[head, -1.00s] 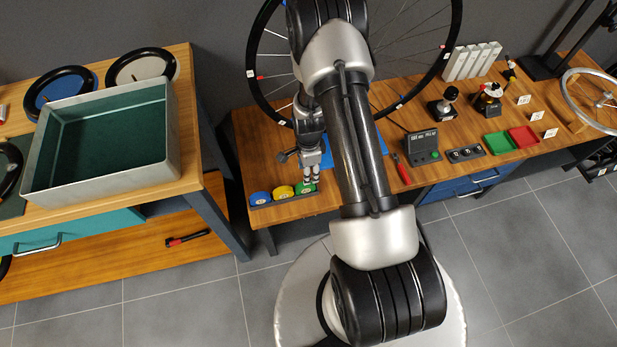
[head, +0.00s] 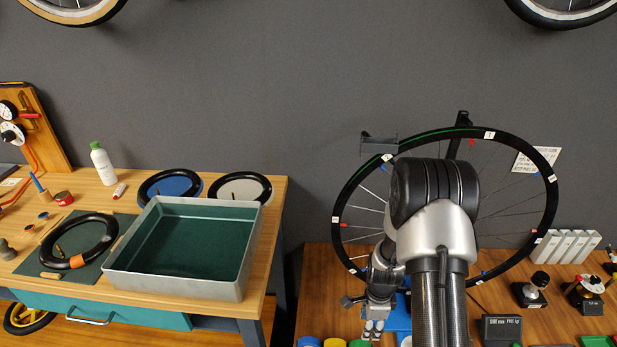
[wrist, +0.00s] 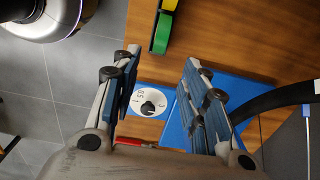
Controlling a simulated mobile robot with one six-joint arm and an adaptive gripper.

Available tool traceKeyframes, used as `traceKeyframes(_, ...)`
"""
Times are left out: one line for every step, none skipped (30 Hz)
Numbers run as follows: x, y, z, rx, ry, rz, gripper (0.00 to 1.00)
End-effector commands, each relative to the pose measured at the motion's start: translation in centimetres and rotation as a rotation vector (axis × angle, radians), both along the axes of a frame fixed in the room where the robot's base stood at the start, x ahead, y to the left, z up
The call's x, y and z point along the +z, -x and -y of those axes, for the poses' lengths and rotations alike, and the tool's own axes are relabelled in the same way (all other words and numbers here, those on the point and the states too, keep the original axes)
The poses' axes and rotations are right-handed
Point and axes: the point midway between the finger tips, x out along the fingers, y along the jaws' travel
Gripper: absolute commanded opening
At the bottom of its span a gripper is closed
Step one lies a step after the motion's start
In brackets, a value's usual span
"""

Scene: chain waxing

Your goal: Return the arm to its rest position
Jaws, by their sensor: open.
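My gripper (head: 373,330) hangs pointing down at the near left part of the right bench, low in the head view, just beside the green round piece (head: 360,344). In the wrist view my gripper (wrist: 162,60) has its two fingers spread wide, with nothing between them. Below the gap lie a white numbered dial (wrist: 148,103) and a blue mat (wrist: 176,130) on the wooden bench top. My arm rises above the bench and folds over in front of the wheel.
The spoked wheel (head: 549,205) stands close behind my arm. A grey tray (head: 185,286) with a green inside sits on the left bench (head: 277,190). A gap separates the benches. Small instruments, including a black display box (head: 501,330), stand right of my arm.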

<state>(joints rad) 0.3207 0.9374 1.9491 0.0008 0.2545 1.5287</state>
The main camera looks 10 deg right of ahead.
Motion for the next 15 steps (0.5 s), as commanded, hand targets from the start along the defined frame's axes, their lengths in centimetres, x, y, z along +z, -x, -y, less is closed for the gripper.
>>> traceKeyframes(0.3,-0.1,0.0,0.007,0.001,0.003,0.41)
traceKeyframes(0.7,-0.2,-0.1,0.015,0.002,0.006,0.41)
traceKeyframes(1.5,-0.5,-0.2,0.034,0.004,0.011,0.41)
traceKeyframes(2.3,-0.7,-0.3,0.056,0.006,0.018,0.41)
traceKeyframes(3.3,-0.9,-0.4,0.083,0.009,0.024,0.41)
traceKeyframes(5.0,-1.2,-0.7,0.128,0.013,0.036,0.41)
traceKeyframes(6.4,-1.5,-1.0,0.167,0.018,0.046,0.41)
traceKeyframes(8.0,-1.6,-1.3,0.211,0.022,0.055,0.41)
traceKeyframes(10.2,-1.8,-1.8,0.275,0.030,0.069,0.41)
traceKeyframes(11.8,-1.8,-2.2,0.326,0.035,0.079,0.41)
traceKeyframes(13.4,-1.7,-2.6,0.377,0.042,0.087,0.41)
traceKeyframes(15.5,-1.5,-3.1,0.444,0.051,0.100,0.41)
traceKeyframes(17.1,-1.2,-3.6,0.494,0.056,0.109,0.41)
traceKeyframes(18.6,-0.9,-4.0,0.543,0.064,0.117,0.41)
traceKeyframes(20.5,-0.5,-4.6,0.610,0.074,0.129,0.41)
